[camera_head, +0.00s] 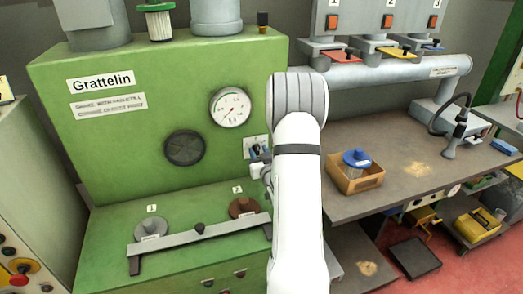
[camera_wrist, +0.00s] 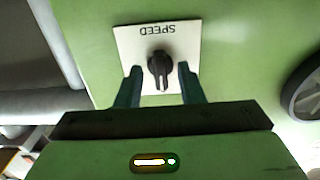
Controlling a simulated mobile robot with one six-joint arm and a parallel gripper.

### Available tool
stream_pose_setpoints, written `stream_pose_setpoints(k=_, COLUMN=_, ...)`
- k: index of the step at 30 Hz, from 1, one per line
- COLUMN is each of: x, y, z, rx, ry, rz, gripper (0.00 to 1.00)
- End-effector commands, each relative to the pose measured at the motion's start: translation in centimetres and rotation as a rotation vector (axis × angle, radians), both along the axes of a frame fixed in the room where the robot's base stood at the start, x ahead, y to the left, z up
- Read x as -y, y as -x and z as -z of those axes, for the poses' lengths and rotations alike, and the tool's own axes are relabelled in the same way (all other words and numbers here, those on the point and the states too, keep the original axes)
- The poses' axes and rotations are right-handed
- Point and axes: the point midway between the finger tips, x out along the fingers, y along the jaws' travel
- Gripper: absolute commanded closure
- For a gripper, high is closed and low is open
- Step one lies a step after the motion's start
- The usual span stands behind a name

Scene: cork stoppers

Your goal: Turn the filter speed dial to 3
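The speed dial is a black knob (camera_wrist: 158,62) on a white plate (camera_wrist: 128,42) marked SPEED, which appears upside down in the wrist view. The plate also shows in the head view (camera_head: 249,142) on the front of the green machine, partly covered by my gripper and arm. My gripper (camera_wrist: 160,68) is open, with one dark green finger on each side of the knob. Small gaps show between the fingers and the knob. No numbers are readable on the plate; its lower part is hidden by the fingers and gripper body.
The green machine (camera_head: 110,140) carries a round gauge (camera_head: 230,107) and a dark round disc (camera_head: 184,148) left of the plate. A metal bar (camera_head: 200,236) spans the ledge below. A workbench (camera_head: 400,150) with a wooden box (camera_head: 355,178) stands right of my arm.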

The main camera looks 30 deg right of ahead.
Motion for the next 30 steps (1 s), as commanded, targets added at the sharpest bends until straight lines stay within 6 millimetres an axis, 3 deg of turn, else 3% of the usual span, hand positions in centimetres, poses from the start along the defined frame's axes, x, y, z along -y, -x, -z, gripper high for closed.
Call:
stream_pose_setpoints(k=7, x=0.0, y=-0.1, z=0.0, rx=0.0, ry=0.0, rz=-0.001, gripper=0.65)
stream_pose_setpoints(k=18, x=0.0, y=-0.1, z=0.0, rx=0.0, ry=0.0, rz=0.0, gripper=0.96)
stream_pose_setpoints(k=19, x=1.4, y=-0.2, z=0.0, rx=0.002, ry=0.001, rz=0.0, gripper=0.94)
stream_pose_setpoints(k=20, x=0.9, y=-0.2, z=0.0, rx=0.001, ry=-0.001, rz=-0.001, gripper=0.9)
stream_pose_setpoints(k=21, x=0.6, y=-0.2, z=0.0, rx=0.001, ry=-0.002, rz=0.001, gripper=0.96)
stream_pose_setpoints(k=30, x=0.0, y=-0.1, z=0.2, rx=0.019, ry=-0.061, rz=0.002, gripper=0.96)
